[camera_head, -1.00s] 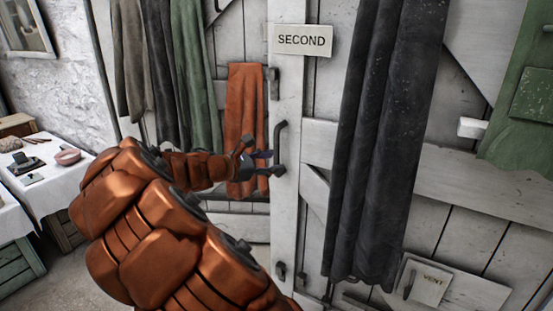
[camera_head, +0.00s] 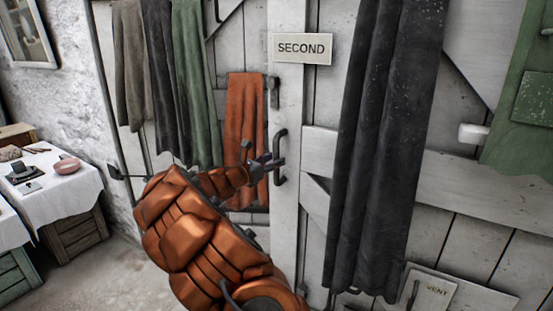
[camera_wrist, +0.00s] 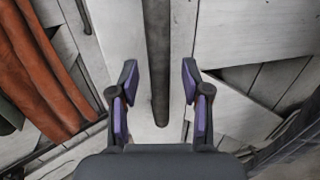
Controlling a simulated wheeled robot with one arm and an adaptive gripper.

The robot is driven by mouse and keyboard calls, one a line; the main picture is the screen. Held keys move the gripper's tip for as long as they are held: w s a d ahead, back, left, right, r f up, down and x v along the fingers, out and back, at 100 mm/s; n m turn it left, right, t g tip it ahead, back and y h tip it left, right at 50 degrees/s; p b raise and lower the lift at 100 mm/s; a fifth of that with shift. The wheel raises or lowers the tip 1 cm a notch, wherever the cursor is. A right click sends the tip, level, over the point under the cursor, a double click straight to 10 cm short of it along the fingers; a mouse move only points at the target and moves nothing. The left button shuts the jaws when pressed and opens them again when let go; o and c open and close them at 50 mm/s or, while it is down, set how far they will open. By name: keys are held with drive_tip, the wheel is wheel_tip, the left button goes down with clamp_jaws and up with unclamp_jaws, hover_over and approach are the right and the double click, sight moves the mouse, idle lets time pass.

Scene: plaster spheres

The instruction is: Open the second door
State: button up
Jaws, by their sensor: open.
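The SECOND sign (camera_head: 302,48) is fixed to a white upright board of the plank door wall. Below it on that board is a dark vertical bar handle (camera_head: 280,150). My gripper (camera_head: 277,165) is open at the handle's lower half, pointing right toward the board. In the wrist view the handle (camera_wrist: 157,50) stands upright between the two spread fingers of my gripper (camera_wrist: 158,78), with room on both sides. Neither finger visibly touches it. I cannot tell how deep the bar sits between the fingers.
A dark cloth (camera_head: 380,140) hangs right of the handle and an orange cloth (camera_head: 245,120) hangs left of it. A dark latch (camera_head: 273,92) sits above the handle. A white-covered table (camera_head: 75,195) stands at left; floor shows in front.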

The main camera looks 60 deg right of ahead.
drive_tip(key=shift+s+d, duration=0.1)
drive_tip(key=shift+d, duration=0.8)
clamp_jaws()
